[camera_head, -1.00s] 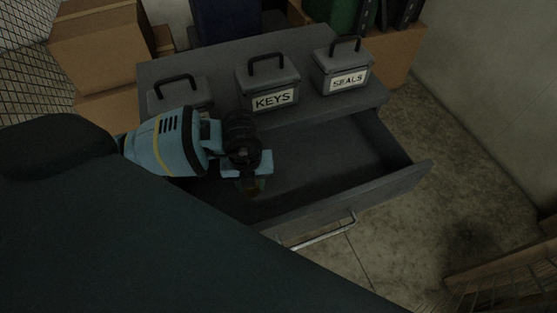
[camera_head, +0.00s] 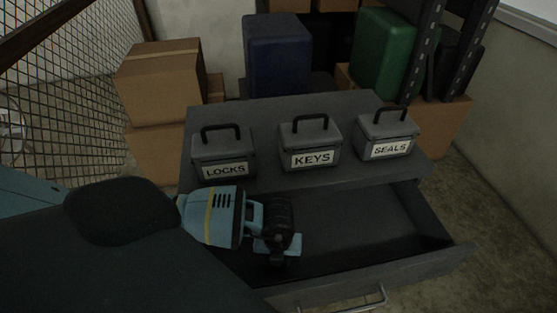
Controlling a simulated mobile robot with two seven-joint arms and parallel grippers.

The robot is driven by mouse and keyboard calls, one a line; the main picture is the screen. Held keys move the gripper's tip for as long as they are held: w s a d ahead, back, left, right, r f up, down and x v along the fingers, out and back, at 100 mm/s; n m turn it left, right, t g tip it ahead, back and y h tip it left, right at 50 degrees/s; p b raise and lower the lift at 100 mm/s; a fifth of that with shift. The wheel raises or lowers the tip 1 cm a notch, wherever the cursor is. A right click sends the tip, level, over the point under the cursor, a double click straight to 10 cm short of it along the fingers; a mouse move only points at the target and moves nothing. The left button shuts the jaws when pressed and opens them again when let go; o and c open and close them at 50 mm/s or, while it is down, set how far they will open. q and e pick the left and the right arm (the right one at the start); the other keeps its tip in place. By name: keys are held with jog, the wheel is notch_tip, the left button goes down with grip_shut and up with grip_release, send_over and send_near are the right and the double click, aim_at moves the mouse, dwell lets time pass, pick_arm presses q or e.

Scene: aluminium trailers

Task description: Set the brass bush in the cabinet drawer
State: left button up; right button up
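The grey cabinet (camera_head: 340,108) has its drawer (camera_head: 450,255) pulled open towards me. The drawer floor looks bare where it shows, and its left part is hidden by my arm. My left gripper (camera_head: 277,258) is over the left part of the open drawer, pointing down. Its fingers are dark and small, and I cannot tell whether they are open or shut. I do not see the brass bush; the gripper or the arm may hide it. My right gripper is not in view.
Grey boxes marked LOCKS (camera_head: 224,155), KEYS (camera_head: 310,145) and SEALS (camera_head: 387,136) stand on the cabinet top. Cardboard boxes (camera_head: 160,85), a blue case (camera_head: 277,55) and a green case (camera_head: 381,52) are behind. A mesh fence (camera_head: 75,90) is at left.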

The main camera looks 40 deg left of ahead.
pick_arm(q)
jog(key=shift+f, duration=0.1)
jog(key=o, duration=1.2)
jog(key=shift+c, duration=0.2)
jog(key=shift+r, duration=0.35)
notch_tip(320, 180, up, 12)
jog(key=p, duration=0.1)
jog(key=shift+f, duration=0.15)
